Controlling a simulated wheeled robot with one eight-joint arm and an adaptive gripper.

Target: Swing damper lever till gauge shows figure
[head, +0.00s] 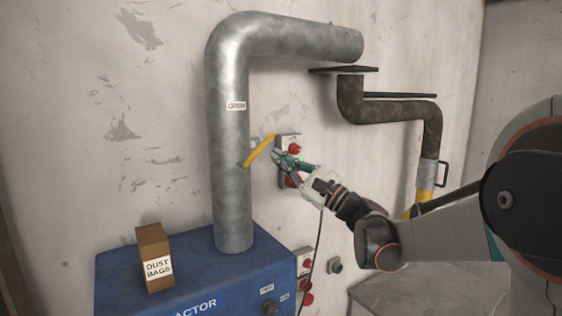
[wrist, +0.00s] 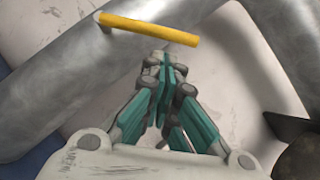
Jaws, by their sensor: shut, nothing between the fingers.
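The damper lever is a yellow bar (head: 259,150) on the right side of the grey vertical duct (head: 230,130). It slants up to the right in the head view. In the wrist view the yellow lever (wrist: 150,29) lies across the top of the picture, beyond the fingertips. My gripper (head: 276,156) is shut and empty, just to the right of the lever; I see a small gap between them in the wrist view (wrist: 162,62). A grey box with a red button (head: 294,149) is on the wall behind my gripper, partly hidden by it. I cannot make out a gauge figure.
A blue extractor cabinet (head: 190,270) stands under the duct, with a brown dust bags box (head: 153,250) on top. A dark bent pipe (head: 385,110) runs along the wall at right.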

